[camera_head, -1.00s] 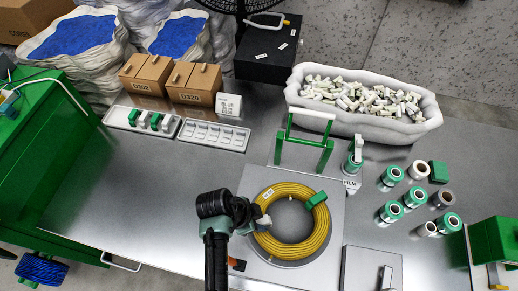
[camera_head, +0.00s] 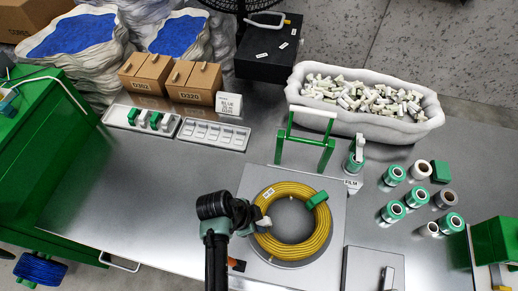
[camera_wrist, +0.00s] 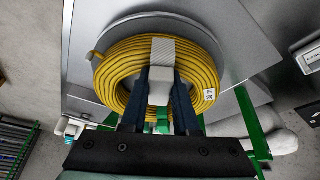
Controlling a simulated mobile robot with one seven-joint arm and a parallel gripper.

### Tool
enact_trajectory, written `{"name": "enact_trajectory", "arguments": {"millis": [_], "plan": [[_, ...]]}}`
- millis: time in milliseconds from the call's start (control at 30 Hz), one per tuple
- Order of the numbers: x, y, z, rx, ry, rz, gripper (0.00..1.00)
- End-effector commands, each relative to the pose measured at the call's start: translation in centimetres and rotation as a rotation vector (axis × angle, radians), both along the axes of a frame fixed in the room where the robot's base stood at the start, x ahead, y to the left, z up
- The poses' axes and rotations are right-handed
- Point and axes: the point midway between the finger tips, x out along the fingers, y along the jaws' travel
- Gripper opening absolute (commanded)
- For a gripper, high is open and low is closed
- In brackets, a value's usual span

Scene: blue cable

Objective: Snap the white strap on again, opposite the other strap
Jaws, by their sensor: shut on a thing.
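A coil of yellow cable (camera_head: 268,244) lies flat on a round plate on the steel bench. A green strap (camera_head: 317,200) is around its upper right side. My gripper (camera_head: 259,224) is at the coil's left side. In the wrist view my gripper (camera_wrist: 160,84) is shut on the white strap (camera_wrist: 162,50), whose ribbed top lies over the cable bundle. The green strap (camera_wrist: 163,114) shows across the coil's hole, roughly opposite. The strap's underside is hidden, so I cannot tell whether it is snapped on.
A green frame (camera_head: 306,143) stands just behind the coil. A white bin (camera_head: 437,112) of small pieces stands behind it. Several film rolls (camera_head: 417,196) stand to the right.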

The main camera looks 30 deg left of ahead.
Motion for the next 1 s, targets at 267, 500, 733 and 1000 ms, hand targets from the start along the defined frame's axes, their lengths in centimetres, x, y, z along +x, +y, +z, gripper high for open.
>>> {"name": "enact_trajectory", "arguments": {"millis": [267, 500, 733, 1000], "plan": [[0.0, 0.0, 0.4, 0.000, 0.000, 0.000, 0.00], [0.0, 0.0, 1.2, 0.000, 0.000, 0.000, 0.00], [0.0, 0.0, 1.2, 0.000, 0.000, 0.000, 0.00], [0.0, 0.0, 1.3, 0.000, 0.000, 0.000, 0.00]]}}
